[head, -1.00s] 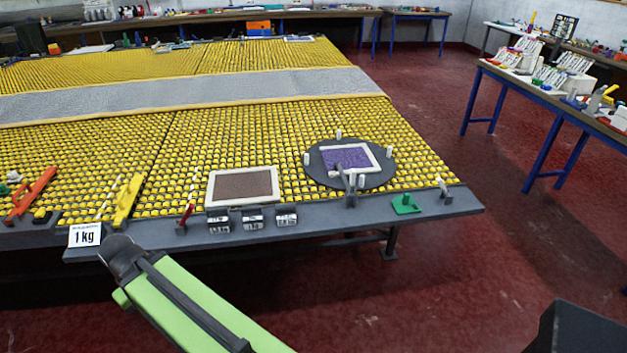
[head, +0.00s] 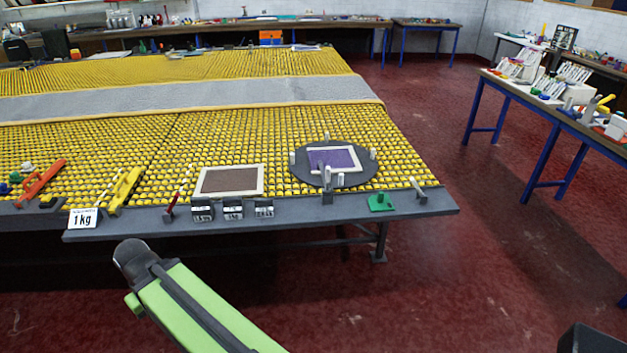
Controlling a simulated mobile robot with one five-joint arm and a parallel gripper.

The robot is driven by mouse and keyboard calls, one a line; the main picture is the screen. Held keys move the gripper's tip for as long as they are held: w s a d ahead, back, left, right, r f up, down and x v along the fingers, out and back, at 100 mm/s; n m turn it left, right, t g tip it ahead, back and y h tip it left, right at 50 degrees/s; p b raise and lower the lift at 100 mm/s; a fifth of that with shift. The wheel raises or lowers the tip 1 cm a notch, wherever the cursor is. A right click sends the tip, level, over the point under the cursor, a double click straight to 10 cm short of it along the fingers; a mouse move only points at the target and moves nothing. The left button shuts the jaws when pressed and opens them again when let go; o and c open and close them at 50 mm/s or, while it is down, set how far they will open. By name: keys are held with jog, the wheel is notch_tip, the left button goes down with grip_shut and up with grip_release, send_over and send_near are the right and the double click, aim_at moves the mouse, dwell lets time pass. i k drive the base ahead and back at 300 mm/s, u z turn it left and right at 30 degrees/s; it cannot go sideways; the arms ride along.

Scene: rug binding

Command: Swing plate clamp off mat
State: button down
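The purple mat (head: 345,157) with a white border lies on a dark round plate (head: 360,180) near the right front of the ball-covered table. A grey clamp (head: 327,182) stands at the table's front edge, and its arm reaches up over the near side of the plate and the mat's lower left. I cannot tell whether its tip presses on the mat. Several small white posts (head: 373,154) stand around the plate's rim. My green arm link with a dark rounded end shows at the lower left, well short of the clamp. No gripper fingers show.
A brown mat with a white frame (head: 230,181) lies left of the plate. Red floor is open right of the table, before a blue-legged bench (head: 530,98).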

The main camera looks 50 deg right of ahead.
aim_at(327, 178)
jog(key=z, duration=0.45)
jog(key=i, duration=0.95)
jog(key=u, duration=0.1)
